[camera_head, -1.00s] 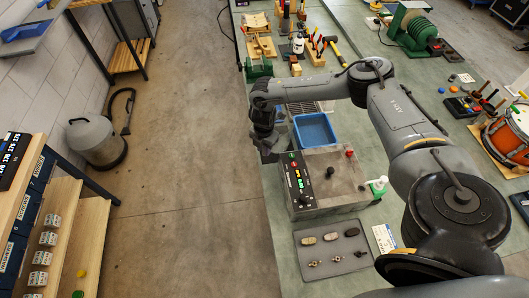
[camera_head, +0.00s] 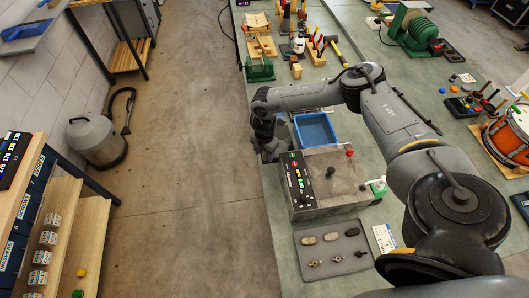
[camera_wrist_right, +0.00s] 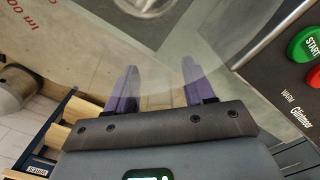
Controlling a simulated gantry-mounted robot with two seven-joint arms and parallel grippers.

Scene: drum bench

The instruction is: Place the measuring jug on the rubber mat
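My right gripper (camera_head: 268,150) hangs at the left edge of the green bench, beside the grey control box. In the right wrist view its two purple fingers (camera_wrist_right: 157,90) stand apart. A clear, see-through wall with red "ml" lettering, seemingly the measuring jug (camera_wrist_right: 22,18), fills the upper left there and overlaps the fingertips. I cannot tell whether the fingers press on it. The jug is hard to make out in the head view. A flat dark-grey mat or tray (camera_head: 312,270) at the front of the bench carries several small parts; I cannot tell whether it is the rubber mat. My left gripper is out of view.
The control box (camera_head: 340,180) with buttons and a black knob stands between my right gripper and the dark-grey mat. A blue basin (camera_head: 315,130) lies behind it. A green-and-white bottle (camera_head: 377,187) stands to its right. Tool racks occupy the bench's far end. Open floor lies left.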

